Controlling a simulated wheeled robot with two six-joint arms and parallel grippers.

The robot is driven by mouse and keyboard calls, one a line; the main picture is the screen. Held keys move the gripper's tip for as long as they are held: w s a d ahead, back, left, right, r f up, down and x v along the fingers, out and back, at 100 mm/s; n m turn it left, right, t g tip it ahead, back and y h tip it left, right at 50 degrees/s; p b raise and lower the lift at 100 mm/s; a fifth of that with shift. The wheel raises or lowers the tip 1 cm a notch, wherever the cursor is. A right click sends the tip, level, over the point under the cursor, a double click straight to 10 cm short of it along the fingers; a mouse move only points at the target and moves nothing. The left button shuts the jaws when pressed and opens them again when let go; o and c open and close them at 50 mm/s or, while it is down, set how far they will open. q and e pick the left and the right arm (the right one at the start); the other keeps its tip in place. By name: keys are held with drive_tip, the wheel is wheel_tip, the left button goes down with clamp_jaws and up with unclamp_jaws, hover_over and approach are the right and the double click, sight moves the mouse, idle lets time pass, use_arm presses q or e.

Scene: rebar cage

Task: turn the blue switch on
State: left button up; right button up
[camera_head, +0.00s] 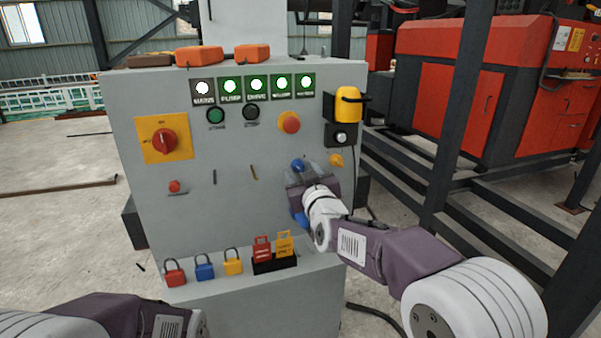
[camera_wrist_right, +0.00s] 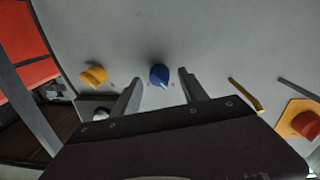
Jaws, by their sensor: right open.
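The blue switch (camera_head: 298,165) is a small round knob on the right part of the grey panel face. In the right wrist view the blue switch (camera_wrist_right: 159,75) shows whole, with a narrow ridge pointing toward the gripper body. My right gripper (camera_head: 303,177) is open in front of the panel, just below the switch in the head view. In the right wrist view its two fingers (camera_wrist_right: 160,84) stand on either side of the switch, with a gap on each side. I cannot tell how deep the fingertips reach. My left arm shows at lower left, its gripper out of view.
A yellow knob (camera_head: 336,160) sits right of the blue switch. A red button (camera_head: 289,122) and a yellow box (camera_head: 348,104) are above. A red rotary switch (camera_head: 164,140) is at left. Several padlocks (camera_head: 205,267) and tags (camera_head: 284,244) sit on the ledge below.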

drive_tip(key=shift+w+a, duration=0.1)
drive_tip(key=shift+w, duration=0.35)
clamp_jaws()
